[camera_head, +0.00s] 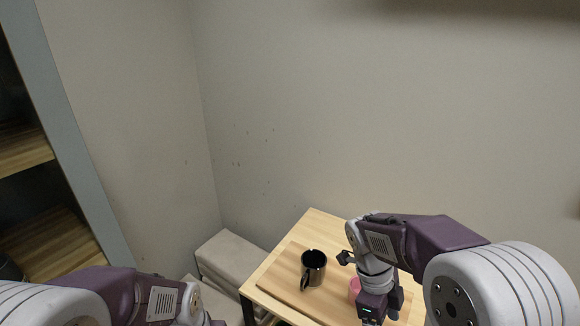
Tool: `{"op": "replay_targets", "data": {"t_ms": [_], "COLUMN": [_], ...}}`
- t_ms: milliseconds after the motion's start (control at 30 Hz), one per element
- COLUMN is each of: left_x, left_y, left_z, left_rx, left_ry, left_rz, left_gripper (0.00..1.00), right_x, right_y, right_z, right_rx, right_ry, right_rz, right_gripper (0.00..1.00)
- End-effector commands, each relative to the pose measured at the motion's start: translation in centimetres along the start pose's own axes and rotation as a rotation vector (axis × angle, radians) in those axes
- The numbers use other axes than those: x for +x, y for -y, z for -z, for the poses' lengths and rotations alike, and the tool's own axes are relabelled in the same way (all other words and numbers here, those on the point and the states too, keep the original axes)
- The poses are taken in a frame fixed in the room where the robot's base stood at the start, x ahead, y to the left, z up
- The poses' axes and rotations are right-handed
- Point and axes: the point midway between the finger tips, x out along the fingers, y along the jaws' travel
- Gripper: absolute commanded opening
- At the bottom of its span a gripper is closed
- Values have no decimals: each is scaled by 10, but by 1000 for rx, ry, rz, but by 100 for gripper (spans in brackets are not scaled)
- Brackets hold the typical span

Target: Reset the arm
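My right arm comes in from the right and bends down over the wooden table (283,262). My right gripper (373,308) points down at the bottom edge of the view, and its fingertips are not clearly seen, so I cannot tell if it is open. A pink object (354,288) shows just left of the gripper, partly hidden by it. I cannot tell whether they touch. My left arm shows at the lower left, and its gripper is out of view.
A dark, shiny mug (314,262) stands upright on a wooden board on the table, left of my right gripper. Light grey padded blocks (232,257) stand left of the table. A shelf unit (50,240) is at the far left. Walls close off the back.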

Motion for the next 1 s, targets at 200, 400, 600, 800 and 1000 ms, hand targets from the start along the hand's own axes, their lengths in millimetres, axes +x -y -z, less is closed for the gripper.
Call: {"op": "replay_targets", "data": {"t_ms": [200,400,600,800,1000], "left_x": [0,0,0,0,0], "left_y": [0,0,0,0,0], "left_z": [0,0,0,0,0], "left_rx": [0,0,0,0,0], "left_ry": [0,0,0,0,0], "left_rz": [0,0,0,0,0], "left_gripper": [85,85,85,85,85], "right_x": [21,40,61,66,63], "right_y": [-17,-30,-44,-38,-31], "right_z": [7,5,-5,-22,-27], "right_rx": [-270,-643,-1276,-1889,-2121], "right_ry": [94,187,258,192,126], "right_rz": [-16,31,202,433,512], "right_gripper": [82,82,82,82,82]}}
